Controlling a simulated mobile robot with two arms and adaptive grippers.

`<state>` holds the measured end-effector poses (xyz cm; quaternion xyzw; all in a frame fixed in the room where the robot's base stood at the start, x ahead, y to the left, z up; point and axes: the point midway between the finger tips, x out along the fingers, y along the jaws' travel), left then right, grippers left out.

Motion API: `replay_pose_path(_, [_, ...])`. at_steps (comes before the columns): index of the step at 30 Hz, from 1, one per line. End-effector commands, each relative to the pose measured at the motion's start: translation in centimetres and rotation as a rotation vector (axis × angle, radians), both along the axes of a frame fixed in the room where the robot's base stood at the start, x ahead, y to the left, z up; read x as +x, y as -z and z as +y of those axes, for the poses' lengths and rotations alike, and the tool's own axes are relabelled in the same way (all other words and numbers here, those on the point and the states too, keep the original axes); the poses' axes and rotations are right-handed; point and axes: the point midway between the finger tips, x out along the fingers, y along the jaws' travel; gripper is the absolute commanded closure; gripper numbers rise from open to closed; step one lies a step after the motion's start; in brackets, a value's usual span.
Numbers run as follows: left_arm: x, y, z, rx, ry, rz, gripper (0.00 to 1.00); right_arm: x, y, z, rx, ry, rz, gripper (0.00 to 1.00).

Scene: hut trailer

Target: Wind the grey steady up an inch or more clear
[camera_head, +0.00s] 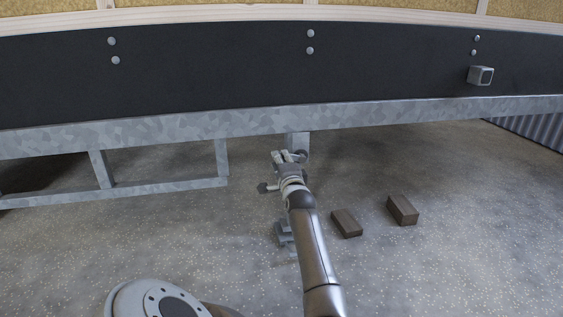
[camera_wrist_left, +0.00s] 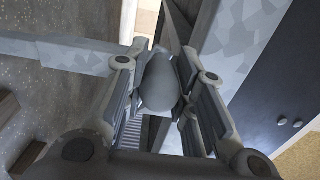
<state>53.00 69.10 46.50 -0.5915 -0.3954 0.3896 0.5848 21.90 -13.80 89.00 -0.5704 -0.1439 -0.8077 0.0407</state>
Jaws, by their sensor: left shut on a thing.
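The grey steady (camera_head: 298,142) hangs under the galvanised chassis rail; its middle is hidden behind my gripper and arm. Its grey lower end and foot (camera_head: 285,236) show low to the left of my arm, close to the ground. I cannot tell whether the foot touches. My left gripper (camera_head: 288,158) is at the upper part of the steady, just below the rail. In the left wrist view, its fingers are shut on a rounded grey knob (camera_wrist_left: 160,84), apparently the steady's winding handle. My right gripper is not in view.
Two brown blocks (camera_head: 346,223) (camera_head: 403,209) lie on the gravel right of my arm. The galvanised rail (camera_head: 400,112) and dark trailer side panel (camera_head: 220,70) run across above. A lower metal frame (camera_head: 150,188) hangs at left. Open ground lies at front right.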

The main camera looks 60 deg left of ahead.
Motion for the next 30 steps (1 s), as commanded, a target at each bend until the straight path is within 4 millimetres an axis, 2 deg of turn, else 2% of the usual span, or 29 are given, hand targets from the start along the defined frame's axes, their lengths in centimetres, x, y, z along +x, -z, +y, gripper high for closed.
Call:
replay_pose_path(5, [-0.3,0.3,0.2,-0.004,-0.006,0.009,1.0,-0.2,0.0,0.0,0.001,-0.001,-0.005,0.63])
replay_pose_path(6, [-0.3,0.3,0.2,-0.004,-0.006,0.008,0.7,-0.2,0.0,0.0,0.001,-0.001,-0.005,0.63])
replay_pose_path(11, [-0.2,0.2,0.1,-0.002,-0.005,0.005,0.51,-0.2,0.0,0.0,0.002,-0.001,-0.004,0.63])
replay_pose_path(22, [-0.2,0.1,-0.3,-0.001,-0.002,0.003,0.51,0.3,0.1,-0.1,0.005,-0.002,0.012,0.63])
replay_pose_path(30, [-1.7,0.2,-3.8,-0.002,-0.002,0.003,0.51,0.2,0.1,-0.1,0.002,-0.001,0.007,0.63])
